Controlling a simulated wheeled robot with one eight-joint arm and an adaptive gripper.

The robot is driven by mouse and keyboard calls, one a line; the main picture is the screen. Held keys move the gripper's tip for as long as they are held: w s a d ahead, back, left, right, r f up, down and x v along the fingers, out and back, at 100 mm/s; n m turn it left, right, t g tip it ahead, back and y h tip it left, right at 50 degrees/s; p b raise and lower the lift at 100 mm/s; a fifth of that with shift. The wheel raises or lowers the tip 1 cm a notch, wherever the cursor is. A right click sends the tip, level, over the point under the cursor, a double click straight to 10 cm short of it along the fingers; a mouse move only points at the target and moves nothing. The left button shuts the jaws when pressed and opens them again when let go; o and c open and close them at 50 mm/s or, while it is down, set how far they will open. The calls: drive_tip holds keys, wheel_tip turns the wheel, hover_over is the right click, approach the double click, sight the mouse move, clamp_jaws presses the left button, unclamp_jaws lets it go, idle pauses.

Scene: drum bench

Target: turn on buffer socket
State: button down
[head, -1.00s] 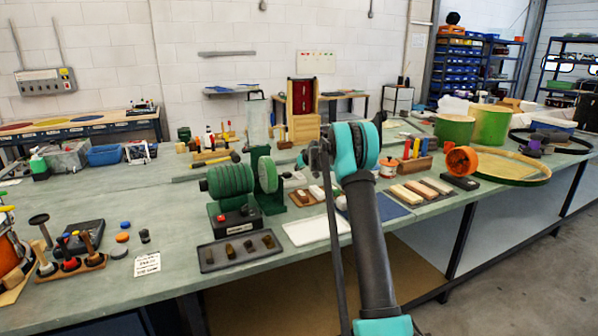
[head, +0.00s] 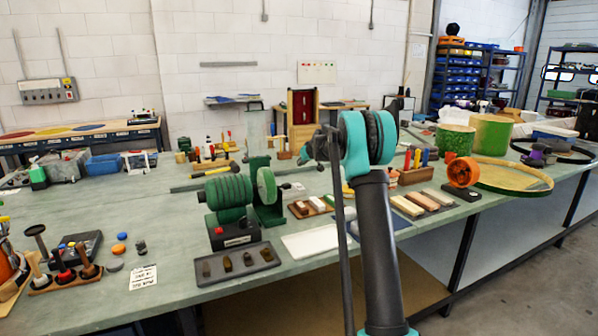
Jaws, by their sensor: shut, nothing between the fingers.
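A grey box (head: 48,91) with a row of small sockets or switches and a yellow mark hangs on the white wall at the far left, with two conduits rising from it. Labels on it are too small to read, so I cannot tell which one is the buffer's or its state. My teal and dark arm rises in front of the bench; I cannot make out my gripper's fingers.
The green bench (head: 110,215) crosses the view. A tray of small blocks (head: 237,263) and a white sheet (head: 309,242) lie near its front edge. A pale panel with coloured dots (head: 317,72) is on the back wall. A side table (head: 80,134) stands below the grey box.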

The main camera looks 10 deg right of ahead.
drive_tip(key=shift+w+r+v, duration=0.1)
drive_tip(key=shift+r+v, duration=0.05)
drive_tip(key=shift+v, duration=0.55)
drive_tip(key=shift+w+r+v, duration=0.1)
drive_tip(key=shift+v, duration=0.65)
drive_tip(key=s+d+f+m+g+h, duration=0.1)
drive_tip(key=s+f, duration=0.5)
drive_tip(key=s, duration=1.5)
drive_tip(key=s+d+f+m+g+h, duration=0.1)
drive_tip(key=s+f, duration=0.6)
drive_tip(key=s, duration=1.4)
drive_tip(key=s+d+f+m+g+h, duration=0.1)
drive_tip(key=s+f, duration=0.6)
drive_tip(key=s, duration=1.4)
drive_tip(key=d+g, duration=0.1)
drive_tip(key=g, duration=0.1)
drive_tip(key=shift+m+g, duration=0.3)
drive_tip(key=shift+a, duration=0.1)
